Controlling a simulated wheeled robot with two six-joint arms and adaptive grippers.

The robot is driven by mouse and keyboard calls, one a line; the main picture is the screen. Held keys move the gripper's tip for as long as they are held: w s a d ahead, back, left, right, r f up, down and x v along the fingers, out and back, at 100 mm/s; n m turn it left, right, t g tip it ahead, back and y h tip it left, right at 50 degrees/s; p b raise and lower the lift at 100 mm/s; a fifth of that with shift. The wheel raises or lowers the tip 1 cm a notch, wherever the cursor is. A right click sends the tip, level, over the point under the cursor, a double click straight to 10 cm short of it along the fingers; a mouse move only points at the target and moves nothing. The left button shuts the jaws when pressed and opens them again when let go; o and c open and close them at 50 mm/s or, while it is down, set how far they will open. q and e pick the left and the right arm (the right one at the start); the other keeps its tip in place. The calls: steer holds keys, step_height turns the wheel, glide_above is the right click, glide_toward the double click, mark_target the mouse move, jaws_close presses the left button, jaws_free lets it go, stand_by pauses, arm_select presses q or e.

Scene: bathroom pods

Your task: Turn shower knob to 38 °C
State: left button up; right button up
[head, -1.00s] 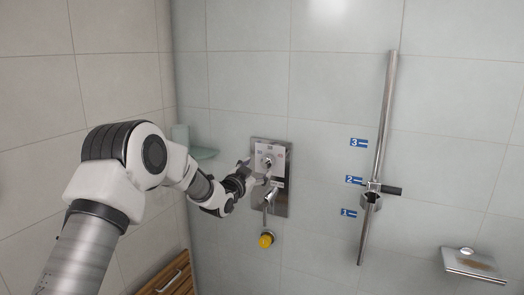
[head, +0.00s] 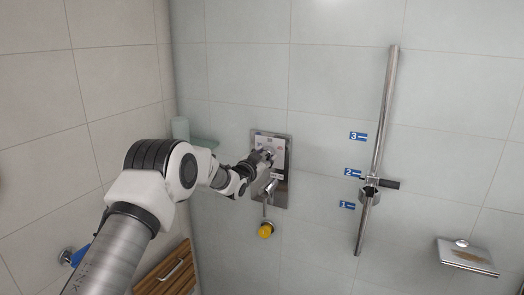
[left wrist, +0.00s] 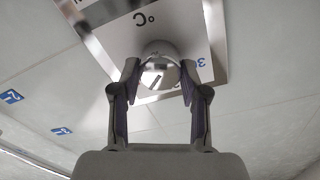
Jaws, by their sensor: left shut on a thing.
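The shower knob is a round chrome knob (left wrist: 159,72) on a chrome wall plate (head: 281,196) with a pale temperature label (left wrist: 128,36). In the left wrist view the label shows "°C" and part of a blue number, upside down. My left gripper (left wrist: 159,85) is shut on the knob, one finger on each side; a dark mark shows on the knob's face. In the head view my left gripper (head: 266,157) is at the upper part of the plate and hides most of the knob. The exact temperature setting cannot be read. My right gripper is not in view.
A chrome lever (head: 270,188) sits below the knob, with a yellow round piece (head: 265,231) lower down. A vertical shower rail (head: 381,130) with blue number tags stands right. A soap dish (head: 467,256) is at far right.

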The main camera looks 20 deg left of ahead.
arm_select(q)
steer(key=shift+f, duration=0.1)
steer(key=shift+f+n+b, duration=0.1)
steer(key=shift+n+b, duration=0.6)
steer(key=shift+b, duration=0.05)
steer(key=shift+n+b, duration=0.85)
steer(key=shift+n, duration=0.25)
steer(key=n+b, duration=0.1)
steer(key=n, duration=0.1)
steer(key=shift+n, duration=0.3)
steer(key=shift+n+b, duration=0.45)
steer(key=shift+n, duration=1.25)
